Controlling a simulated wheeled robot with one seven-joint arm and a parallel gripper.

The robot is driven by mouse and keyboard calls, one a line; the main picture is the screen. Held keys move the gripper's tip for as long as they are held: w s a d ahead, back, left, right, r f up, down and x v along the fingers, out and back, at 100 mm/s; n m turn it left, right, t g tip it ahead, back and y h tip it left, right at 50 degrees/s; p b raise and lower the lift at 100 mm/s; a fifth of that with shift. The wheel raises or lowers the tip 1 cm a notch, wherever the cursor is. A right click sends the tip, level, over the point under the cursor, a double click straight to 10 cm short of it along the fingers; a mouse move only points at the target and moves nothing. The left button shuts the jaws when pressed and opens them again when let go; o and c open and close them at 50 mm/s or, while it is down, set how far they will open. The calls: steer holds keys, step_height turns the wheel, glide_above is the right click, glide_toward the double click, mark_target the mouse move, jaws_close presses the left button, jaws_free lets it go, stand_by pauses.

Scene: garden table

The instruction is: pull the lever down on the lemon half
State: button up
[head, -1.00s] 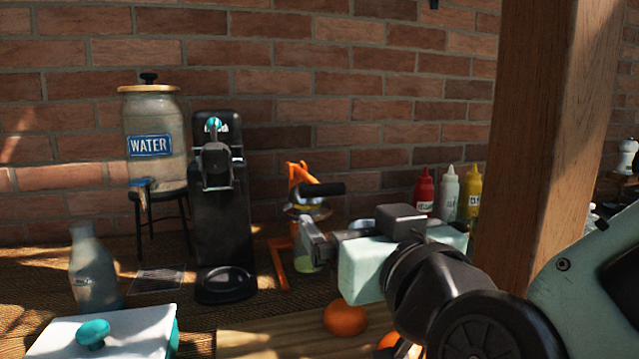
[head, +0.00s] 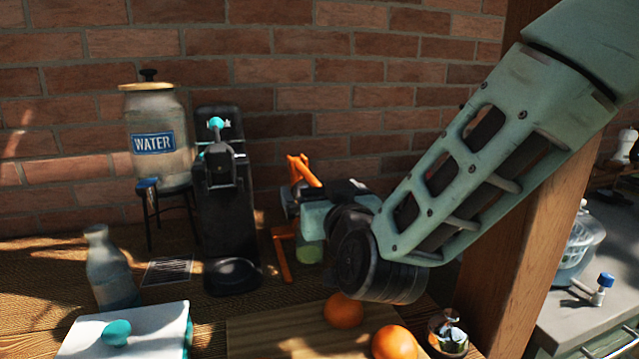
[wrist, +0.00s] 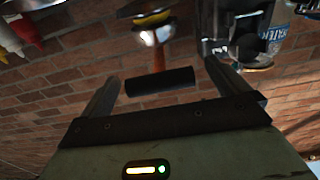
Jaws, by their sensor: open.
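The orange juicer press (head: 302,170) stands on the table against the brick wall, right of the black machine. Its black lever handle (wrist: 160,81) lies crosswise between the two fingers of my gripper (wrist: 158,75) in the wrist view. The fingers are open, with a gap on each side of the handle. A yellow patch (wrist: 153,18), which looks like the lemon half, shows beyond the handle, partly covered by a dark part. In the head view my wrist hides the handle and the lemon. A pale green glass (head: 309,252) stands under the press.
A tall black machine (head: 220,190) stands close left of the press, with a water dispenser (head: 155,140) behind it. Oranges (head: 344,311) lie on a wooden board in front. A wooden post (head: 487,290) rises at the right. Sauce bottles (wrist: 18,32) show in the wrist view.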

mark_target(308, 182)
steer(key=shift+x, duration=1.05)
